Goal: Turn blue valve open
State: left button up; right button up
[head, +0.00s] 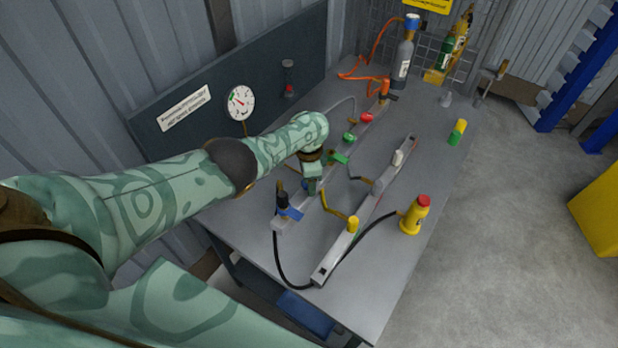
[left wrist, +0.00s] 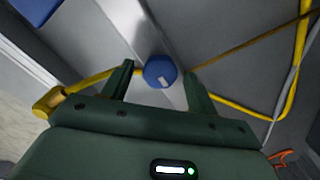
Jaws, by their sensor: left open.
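A round blue valve knob (left wrist: 160,71) with a white mark sits on a grey rail in the left wrist view. It lies between the two fingertips of my left gripper (left wrist: 159,76), which is open, with a finger on each side. I cannot tell whether the fingers touch it. In the head view my left gripper (head: 312,186) points down over the grey rail on the bench, and hides part of it. A blue piece (head: 290,213) shows just left of it, beside a black hose fitting; I cannot tell whether this is the same knob. My right gripper is not in view.
A green valve knob (head: 349,137) and a red one (head: 367,118) stand farther along the rail. A gauge (head: 240,102) stands behind. The bench's right side has bare room.

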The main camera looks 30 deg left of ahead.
pick_arm(q)
notch_tip(320, 180, up, 16)
jog(key=p, duration=1.1)
jog(key=shift+r+p, duration=0.15)
jog(key=shift+p, duration=0.15)
